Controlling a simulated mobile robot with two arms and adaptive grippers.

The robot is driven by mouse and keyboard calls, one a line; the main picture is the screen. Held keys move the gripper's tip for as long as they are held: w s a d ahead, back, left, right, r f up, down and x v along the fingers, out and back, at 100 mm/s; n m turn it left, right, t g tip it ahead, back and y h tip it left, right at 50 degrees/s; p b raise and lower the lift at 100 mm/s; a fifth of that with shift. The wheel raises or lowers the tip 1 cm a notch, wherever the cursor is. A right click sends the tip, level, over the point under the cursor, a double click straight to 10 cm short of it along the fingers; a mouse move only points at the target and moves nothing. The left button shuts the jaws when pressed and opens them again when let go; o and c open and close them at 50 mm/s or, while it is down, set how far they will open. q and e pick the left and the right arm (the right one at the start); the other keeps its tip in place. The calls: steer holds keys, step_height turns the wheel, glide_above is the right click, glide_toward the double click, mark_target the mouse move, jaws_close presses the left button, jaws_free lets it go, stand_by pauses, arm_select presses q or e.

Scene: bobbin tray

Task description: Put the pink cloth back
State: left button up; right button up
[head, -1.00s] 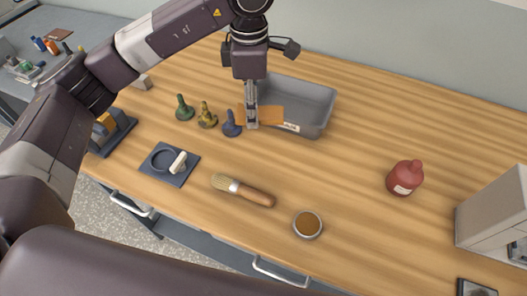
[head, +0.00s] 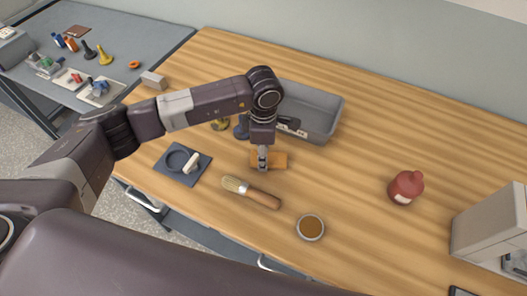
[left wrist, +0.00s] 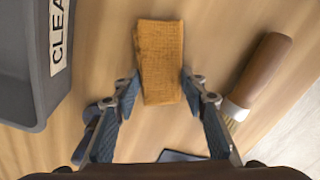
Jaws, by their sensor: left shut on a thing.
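An orange, folded cloth (head: 279,160) is between the fingers of my left gripper (head: 263,163), which is shut on it. It is over the wooden table, in front of the grey bin; whether it touches the tabletop I cannot tell. The left wrist view shows the cloth (left wrist: 160,60) between both fingertips (left wrist: 160,80). I see no clearly pink cloth. The grey bin (head: 312,105) stands at the back, partly hidden by my left arm; its label (left wrist: 57,35) begins "CLEA". My right gripper is not in view.
A brush (head: 262,199) and a round dish (head: 310,227) lie toward the front. A dark tray (head: 171,178) holds a white piece. Yellow (head: 221,125) and blue (head: 241,128) pieces are partly behind my arm. The centre right is clear.

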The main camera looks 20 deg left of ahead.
arm_select(q)
steer(key=shift+f+b, duration=0.25)
steer(key=shift+b, duration=0.05)
steer(key=o, duration=1)
steer(key=shift+r, duration=0.1)
steer(key=shift+c, duration=0.2)
steer(key=shift+o, duration=1.3)
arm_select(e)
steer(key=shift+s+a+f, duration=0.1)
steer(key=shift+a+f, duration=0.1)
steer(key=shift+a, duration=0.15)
arm_select(q)
steer(key=shift+r, duration=0.2)
step_height(320, 180, up, 12)
steer(key=b, duration=0.2)
steer(key=shift+b, duration=0.3)
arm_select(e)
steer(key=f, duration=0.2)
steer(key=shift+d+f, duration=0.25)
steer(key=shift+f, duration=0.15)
